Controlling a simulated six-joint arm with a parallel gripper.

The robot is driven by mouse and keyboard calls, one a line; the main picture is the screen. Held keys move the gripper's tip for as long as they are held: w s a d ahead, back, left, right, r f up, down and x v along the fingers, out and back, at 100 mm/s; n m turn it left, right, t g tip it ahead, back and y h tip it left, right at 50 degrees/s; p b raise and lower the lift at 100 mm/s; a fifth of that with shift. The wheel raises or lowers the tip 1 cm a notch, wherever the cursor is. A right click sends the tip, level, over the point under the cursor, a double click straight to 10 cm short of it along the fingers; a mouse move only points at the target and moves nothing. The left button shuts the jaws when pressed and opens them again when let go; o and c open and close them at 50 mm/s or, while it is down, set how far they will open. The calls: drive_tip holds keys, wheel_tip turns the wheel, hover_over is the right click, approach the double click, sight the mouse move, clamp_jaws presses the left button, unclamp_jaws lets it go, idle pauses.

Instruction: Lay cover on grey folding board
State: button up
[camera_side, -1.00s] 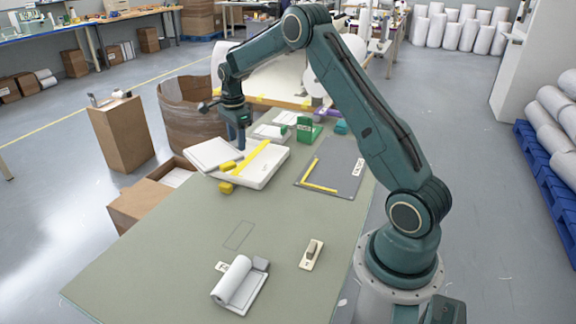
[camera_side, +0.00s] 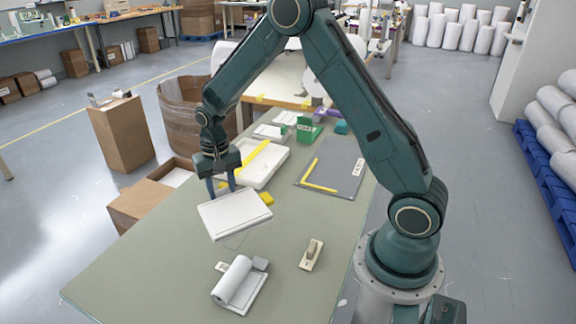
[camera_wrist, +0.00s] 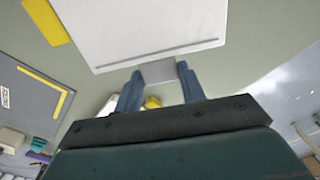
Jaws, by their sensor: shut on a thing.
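The cover is a flat white panel (camera_side: 236,214) with a dark line along one edge. It hangs tilted above the green table, over the faint outlined rectangle. My gripper (camera_side: 222,190) is shut on its edge; in the wrist view my gripper's blue fingers (camera_wrist: 158,74) close on a grey tab at the edge of the cover (camera_wrist: 145,25). The grey folding board (camera_side: 345,168) lies flat on the table to the right and farther back, with a yellow L-shaped guide and a label. The board also shows at the left of the wrist view (camera_wrist: 28,98). Cover and board are apart.
A shallow white tray (camera_side: 272,172) with a yellow strip stands behind the cover. A yellow block (camera_side: 267,198) is beside the cover. A white roll on a holder (camera_side: 238,284) and a small beige tool (camera_side: 311,256) sit nearer the front. The table's front left is clear.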

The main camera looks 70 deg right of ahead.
sight(226, 208)
drive_tip(key=s+a+n, duration=0.1)
drive_tip(key=a+n, duration=0.1)
drive_tip(key=s+a+f+n, duration=0.1)
drive_tip(key=s+a+n, duration=0.3)
drive_tip(key=n, duration=0.1)
drive_tip(key=shift+f, duration=0.15)
drive_tip(key=shift+w+d+r, duration=0.2)
drive_tip(key=shift+d+r, duration=0.1)
drive_tip(key=shift+d, duration=0.15)
drive_tip(key=w+d+r, duration=0.1)
drive_tip(key=d+r, duration=0.8)
drive_tip(key=d, duration=0.1)
wheel_tip(226, 208, down, 16)
drive_tip(key=shift+w+f, duration=0.1)
drive_tip(key=shift+f, duration=0.05)
drive_tip(key=shift+f, duration=0.1)
drive_tip(key=shift+f, duration=1.8)
drive_tip(key=shift+f, duration=0.1)
drive_tip(key=o, duration=1.1)
